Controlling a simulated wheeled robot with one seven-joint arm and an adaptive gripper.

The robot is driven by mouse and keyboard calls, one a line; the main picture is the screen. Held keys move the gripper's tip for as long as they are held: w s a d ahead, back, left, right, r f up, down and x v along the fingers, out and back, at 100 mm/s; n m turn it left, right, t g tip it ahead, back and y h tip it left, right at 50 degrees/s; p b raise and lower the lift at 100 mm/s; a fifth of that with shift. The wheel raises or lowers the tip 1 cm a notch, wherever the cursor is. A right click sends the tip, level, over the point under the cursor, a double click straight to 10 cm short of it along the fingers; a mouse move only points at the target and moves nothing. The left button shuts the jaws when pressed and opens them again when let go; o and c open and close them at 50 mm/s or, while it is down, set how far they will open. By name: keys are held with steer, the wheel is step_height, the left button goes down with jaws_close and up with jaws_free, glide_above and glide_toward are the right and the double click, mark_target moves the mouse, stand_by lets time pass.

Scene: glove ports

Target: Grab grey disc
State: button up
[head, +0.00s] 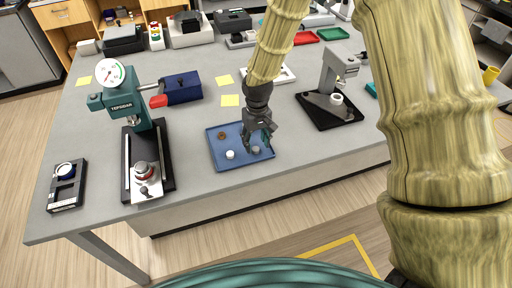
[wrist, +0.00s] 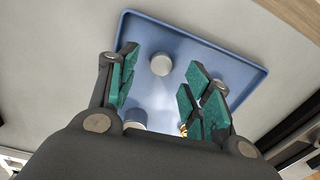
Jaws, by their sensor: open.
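The grey disc (head: 256,150) lies in the right front part of a shallow blue tray (head: 216,160). In the wrist view I take it to be the round light-grey piece (wrist: 161,64), lying ahead of the gap between my fingertips. My gripper (head: 259,138) is open and empty, low over the tray. Its teal-padded fingers (wrist: 160,88) stand apart, not touching the grey disc as far as I can tell. A white disc (head: 231,155) lies to its left, partly behind the right finger in the wrist view (wrist: 218,88).
A brown ring (head: 222,135) lies at the tray's back left. Another pale round piece (wrist: 135,117) is partly hidden by my gripper. A green press (head: 140,120) stands left of the tray, and a grey stand on a black base (head: 330,110) stands right. The table's front edge is near.

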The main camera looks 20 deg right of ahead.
mark_target(256, 150)
steer(key=shift+f+p, duration=0.35)
steer(key=shift+f, duration=0.85)
steer(key=shift+s, duration=0.1)
steer(key=c, duration=0.9)
